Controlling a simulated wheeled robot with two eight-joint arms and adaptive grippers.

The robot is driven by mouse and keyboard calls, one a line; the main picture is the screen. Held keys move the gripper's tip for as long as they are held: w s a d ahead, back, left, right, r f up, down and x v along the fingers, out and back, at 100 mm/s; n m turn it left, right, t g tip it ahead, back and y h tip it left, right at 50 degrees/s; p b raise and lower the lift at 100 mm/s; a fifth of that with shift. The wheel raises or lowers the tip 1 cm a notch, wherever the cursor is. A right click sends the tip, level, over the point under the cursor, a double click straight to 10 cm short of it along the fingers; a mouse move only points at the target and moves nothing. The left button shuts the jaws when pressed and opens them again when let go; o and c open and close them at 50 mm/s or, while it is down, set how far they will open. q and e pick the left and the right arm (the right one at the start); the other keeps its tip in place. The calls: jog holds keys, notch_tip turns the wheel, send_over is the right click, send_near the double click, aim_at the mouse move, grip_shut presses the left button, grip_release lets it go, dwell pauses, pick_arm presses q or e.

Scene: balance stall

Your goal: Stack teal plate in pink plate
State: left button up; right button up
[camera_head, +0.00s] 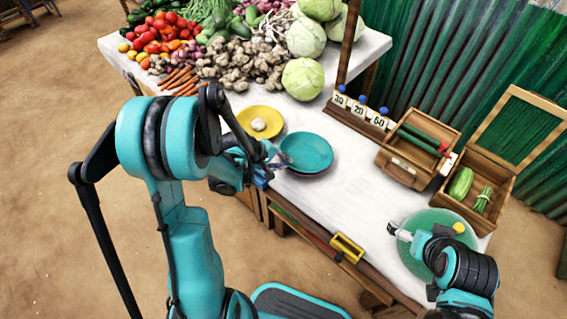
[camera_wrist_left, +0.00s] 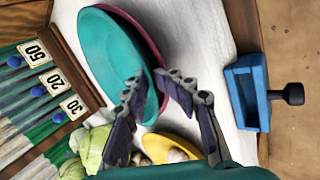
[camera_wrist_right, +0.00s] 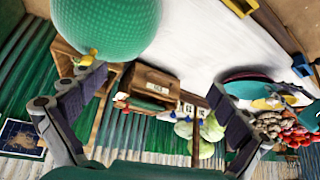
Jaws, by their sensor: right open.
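The teal plate (camera_head: 306,150) sits over the pink plate (camera_wrist_left: 131,18) on the white table. In the left wrist view the teal plate (camera_wrist_left: 108,55) covers most of the pink plate, whose rim shows along one side; whether they are fully nested I cannot tell. My left gripper (camera_head: 281,160) is at the plates' near left edge. Its fingers (camera_wrist_left: 151,84) are close together with the teal plate's rim between them. My right gripper (camera_wrist_right: 150,88) is open and empty, over the near right end of the table beside a round green object (camera_head: 418,258).
A yellow plate (camera_head: 268,113) with a pale round item stands just left of the teal plate. Vegetables (camera_head: 240,60) fill the far left. Number cards (camera_head: 358,108) and wooden boxes (camera_head: 408,170) line the back. The table middle is clear.

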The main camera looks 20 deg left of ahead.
pick_arm(q)
jog(key=p+v, duration=0.4)
jog(key=v, duration=0.7)
jog(key=s+d+r+m+t+y, duration=0.1)
jog(key=s+d+r+m+y, duration=0.3)
jog(key=s+d+r+m, duration=0.5)
jog(key=s+r+m, duration=0.2)
jog(key=s, duration=0.1)
jog(key=shift+s+r, duration=0.2)
jog(key=shift+r, duration=0.05)
pick_arm(e)
notch_tip(320, 180, up, 5)
jog(key=shift+f, duration=0.1)
jog(key=shift+c, duration=0.3)
